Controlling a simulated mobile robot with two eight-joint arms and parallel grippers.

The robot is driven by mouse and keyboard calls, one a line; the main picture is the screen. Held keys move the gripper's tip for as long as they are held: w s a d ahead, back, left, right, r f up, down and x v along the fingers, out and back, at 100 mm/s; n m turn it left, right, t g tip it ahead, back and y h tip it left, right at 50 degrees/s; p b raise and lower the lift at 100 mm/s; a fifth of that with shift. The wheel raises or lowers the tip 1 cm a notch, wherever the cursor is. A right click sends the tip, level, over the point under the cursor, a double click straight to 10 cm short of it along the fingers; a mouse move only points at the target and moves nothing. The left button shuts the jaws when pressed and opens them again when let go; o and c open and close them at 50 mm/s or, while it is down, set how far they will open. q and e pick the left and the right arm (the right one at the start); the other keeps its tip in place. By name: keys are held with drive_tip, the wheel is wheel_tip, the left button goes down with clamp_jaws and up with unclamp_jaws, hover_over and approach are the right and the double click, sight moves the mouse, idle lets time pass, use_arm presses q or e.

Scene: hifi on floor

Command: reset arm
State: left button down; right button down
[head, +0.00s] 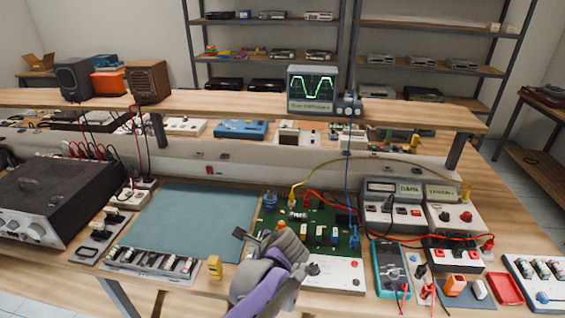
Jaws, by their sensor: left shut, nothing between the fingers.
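My left gripper (272,244) is at the bottom middle of the head view, at the end of a grey and purple arm. It is over the front edge of the workbench, in front of the green circuit board (325,238). It hides the board's lower left corner. The gripper is shut with nothing seen in it. Whether it touches the board cannot be told. My right gripper is not in view.
A teal mat (195,220) lies bare left of the gripper. A black amplifier (55,200) stands at far left. A yellow block (214,267) is close by. A blue multimeter (389,268) and power supply (392,205) stand right. An oscilloscope (313,88) is on the raised shelf.

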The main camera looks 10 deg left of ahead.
use_arm(q)
drive_tip(key=s+a+f+n+h+p, duration=0.1)
drive_tip(key=s+n+h, duration=0.1)
drive_tip(key=s+n, duration=0.4)
drive_tip(key=s+a+n+g+h, duration=0.1)
drive_tip(key=s+n+h, duration=0.1)
drive_tip(key=s+n, duration=0.4)
drive_tip(key=s+a+f+n+h+p, duration=0.1)
drive_tip(key=s+n, duration=0.6)
drive_tip(key=s, duration=0.7)
drive_tip(key=shift+s+a+f+g+h+p, duration=0.15)
drive_tip(key=shift+a+f+g+h+p, duration=0.15)
drive_tip(key=shift+a+f+h+p, duration=0.15)
drive_tip(key=shift+r, duration=0.1)
idle(0.3)
